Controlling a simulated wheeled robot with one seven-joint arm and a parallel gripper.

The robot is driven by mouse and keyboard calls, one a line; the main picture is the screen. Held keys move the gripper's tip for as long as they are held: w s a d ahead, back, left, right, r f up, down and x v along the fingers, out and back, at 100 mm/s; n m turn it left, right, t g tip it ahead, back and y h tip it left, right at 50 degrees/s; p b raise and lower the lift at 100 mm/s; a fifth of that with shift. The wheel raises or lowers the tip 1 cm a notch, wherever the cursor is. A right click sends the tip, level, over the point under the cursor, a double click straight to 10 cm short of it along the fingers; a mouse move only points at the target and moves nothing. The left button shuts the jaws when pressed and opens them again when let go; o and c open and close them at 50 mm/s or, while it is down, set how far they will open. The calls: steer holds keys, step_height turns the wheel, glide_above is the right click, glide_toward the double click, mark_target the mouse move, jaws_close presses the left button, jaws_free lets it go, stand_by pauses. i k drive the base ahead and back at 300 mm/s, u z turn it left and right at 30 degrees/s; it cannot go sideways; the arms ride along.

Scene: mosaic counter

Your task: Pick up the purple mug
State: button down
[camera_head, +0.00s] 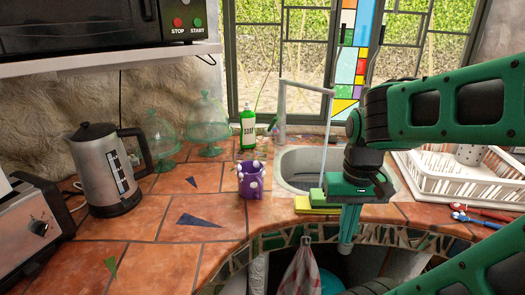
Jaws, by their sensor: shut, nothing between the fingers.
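The purple mug (251,181) stands upright on the tiled counter, left of the sink, with pale round knobs on its side. My gripper (346,246) is to the right of the mug and apart from it, pointing down in front of the counter's front edge. Its fingers look shut together, with nothing held. The mug is in plain view.
A green and yellow sponge (318,201) lies between the mug and my gripper. Behind are the sink (297,165), its faucet (283,110) and a green soap bottle (247,127). A kettle (106,170) and toaster (31,222) stand left; a white dish rack (440,184) stands right.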

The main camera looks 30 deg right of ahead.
mark_target(250, 175)
steer(key=k, duration=1)
steer(key=z, duration=0.9)
steer(key=i, duration=0.9)
steer(key=z, duration=0.1)
